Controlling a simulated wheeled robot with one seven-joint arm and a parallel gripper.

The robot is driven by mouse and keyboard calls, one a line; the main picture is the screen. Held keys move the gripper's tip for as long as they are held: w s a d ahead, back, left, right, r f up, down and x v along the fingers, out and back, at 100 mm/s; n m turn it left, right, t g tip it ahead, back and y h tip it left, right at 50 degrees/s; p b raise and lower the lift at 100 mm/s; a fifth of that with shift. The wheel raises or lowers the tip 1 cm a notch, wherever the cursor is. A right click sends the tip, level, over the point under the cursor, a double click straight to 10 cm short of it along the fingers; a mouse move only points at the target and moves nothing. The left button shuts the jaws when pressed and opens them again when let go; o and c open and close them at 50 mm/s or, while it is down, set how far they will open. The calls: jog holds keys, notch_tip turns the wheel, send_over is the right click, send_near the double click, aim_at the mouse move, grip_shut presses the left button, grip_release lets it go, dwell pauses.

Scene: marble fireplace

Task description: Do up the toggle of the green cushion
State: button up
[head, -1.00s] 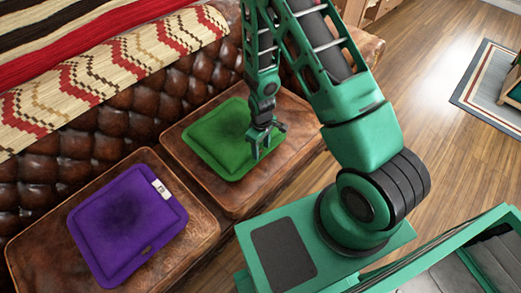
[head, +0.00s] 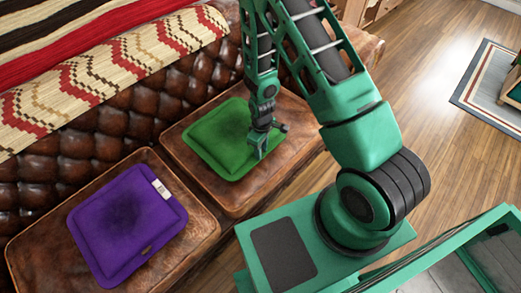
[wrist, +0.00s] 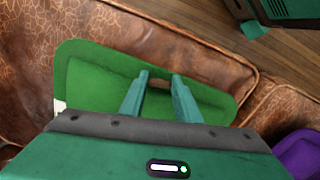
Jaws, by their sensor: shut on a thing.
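The green cushion (head: 218,135) lies flat on the right brown leather seat. It also fills the middle of the wrist view (wrist: 100,80). My gripper (head: 258,153) is at the cushion's near right edge. In the wrist view, the fingers of my gripper (wrist: 160,80) point at that edge, close on either side of a small brown piece, which looks like the toggle (wrist: 159,84). The fingers hide much of it, and its loop cannot be made out. I cannot tell whether the toggle is through a loop.
A purple cushion (head: 125,222) with a white label lies on the left seat. The tufted leather sofa back (head: 110,108) stands behind, with a patterned throw (head: 120,70) over it. Open wooden floor (head: 425,110) and a rug (head: 480,95) are at the right.

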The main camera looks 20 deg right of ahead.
dwell(0.3)
jog(key=o, duration=1)
jog(key=shift+o, duration=0.2)
notch_tip(320, 180, up, 11)
jog(key=shift+w+f, duration=0.1)
jog(key=shift+f, duration=0.05)
